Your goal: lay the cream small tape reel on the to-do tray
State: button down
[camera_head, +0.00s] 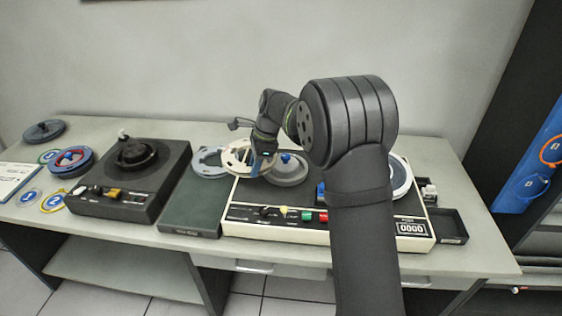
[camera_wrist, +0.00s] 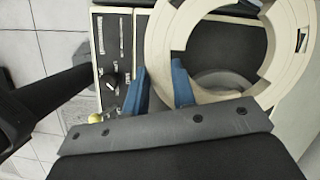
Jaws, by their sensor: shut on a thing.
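The cream small tape reel (camera_head: 234,158) is a ring with cut-outs, at the left back of the cream-cased tape machine. It also shows large in the wrist view (camera_wrist: 158,38). My gripper (camera_head: 262,160) is at the reel's right side, with blue fingers, shut on the reel. In the wrist view my fingers (camera_wrist: 160,88) are beside the reel's near left rim; the exact contact is hard to see. A shallow dark tray (camera_head: 450,238) with a small label stands right of the machine. The label is too small to read, so I cannot confirm it is the to-do tray.
The tape machine (camera_head: 330,232) carries a grey reel with a blue hub (camera_head: 288,172). A flat dark green case (camera_head: 190,208) lies left of it, with a pale ring (camera_head: 208,160) behind. A black punch device (camera_head: 128,190) stands further left. My arm hides part of the machine.

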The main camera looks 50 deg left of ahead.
jog(key=s+a+f+n, duration=0.1)
jog(key=s+a+f, duration=0.1)
jog(key=s, duration=0.7)
jog(key=s+a+f+n, duration=0.1)
jog(key=s+f, duration=0.1)
jog(key=s, duration=0.7)
send_over(201, 220)
jog(key=w, duration=0.1)
jog(key=shift+h, duration=0.4)
jog(key=shift+d+f, duration=0.15)
jog(key=shift+f, duration=2.25)
jog(key=shift+f, duration=1.25)
jog(key=c, duration=1.1)
grip_release()
jog(key=c, duration=0.4)
jog(key=shift+r, duration=0.1)
notch_tip(201, 220, up, 9)
jog(key=shift+f, duration=0.1)
